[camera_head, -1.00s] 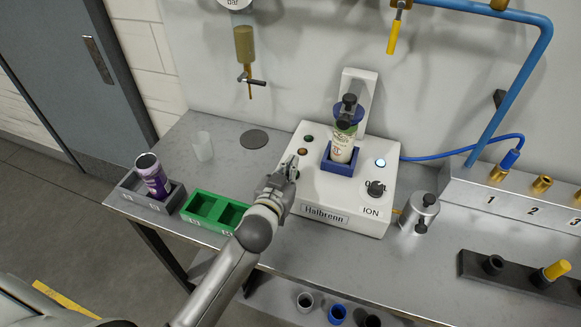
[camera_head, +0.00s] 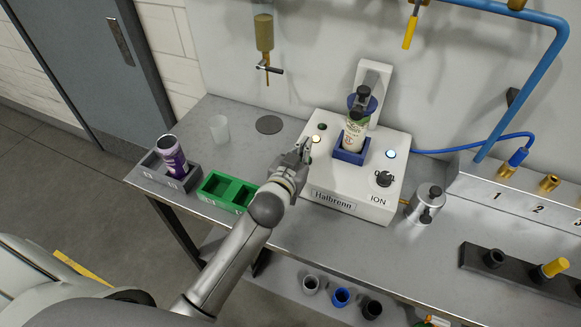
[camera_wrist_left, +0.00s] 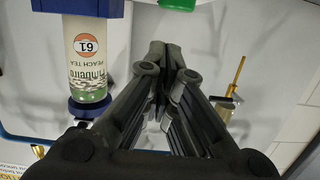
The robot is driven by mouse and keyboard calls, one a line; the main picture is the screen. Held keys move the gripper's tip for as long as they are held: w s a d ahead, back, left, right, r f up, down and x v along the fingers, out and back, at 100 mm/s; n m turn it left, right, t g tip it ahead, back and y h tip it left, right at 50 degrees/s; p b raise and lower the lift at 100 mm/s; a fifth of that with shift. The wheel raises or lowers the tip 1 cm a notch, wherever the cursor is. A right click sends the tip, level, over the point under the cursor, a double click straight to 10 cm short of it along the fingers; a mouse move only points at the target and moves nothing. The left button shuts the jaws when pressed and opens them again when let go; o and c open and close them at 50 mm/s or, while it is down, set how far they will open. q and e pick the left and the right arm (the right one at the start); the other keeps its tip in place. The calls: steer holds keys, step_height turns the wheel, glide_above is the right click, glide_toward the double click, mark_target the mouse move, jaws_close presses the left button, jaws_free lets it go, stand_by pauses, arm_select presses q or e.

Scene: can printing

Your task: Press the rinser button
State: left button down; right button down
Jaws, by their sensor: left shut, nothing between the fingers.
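The rinser is a white box (camera_head: 337,177) labelled Halbrenn and ION, on the metal bench. Its top left has a dark green button (camera_head: 322,126) and a pale, bright lit button (camera_head: 316,138) nearer me. A can (camera_head: 354,133) stands in its blue holder (camera_head: 347,157); the can also shows in the left wrist view (camera_wrist_left: 87,55). My left gripper (camera_head: 306,146) is shut and empty, its tips right beside the lit button. Whether they touch it I cannot tell. In the left wrist view the shut fingertips (camera_wrist_left: 164,50) point toward the white box. My right gripper is out of view.
A black knob (camera_head: 384,179) and a lit blue-white button (camera_head: 391,154) are on the box's right. A green tray (camera_head: 228,190), a grey tray with a purple can (camera_head: 172,156) and a clear cup (camera_head: 219,129) stand left. A metal canister (camera_head: 427,203) stands right.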

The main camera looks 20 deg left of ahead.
arm_select(q)
steer(key=s+r+b, duration=0.1)
steer(key=s+b, duration=0.2)
steer(key=s, duration=0.6)
steer(key=shift+s+r, duration=0.35)
steer(key=shift+s, duration=0.05)
steer(key=shift+a, duration=0.1)
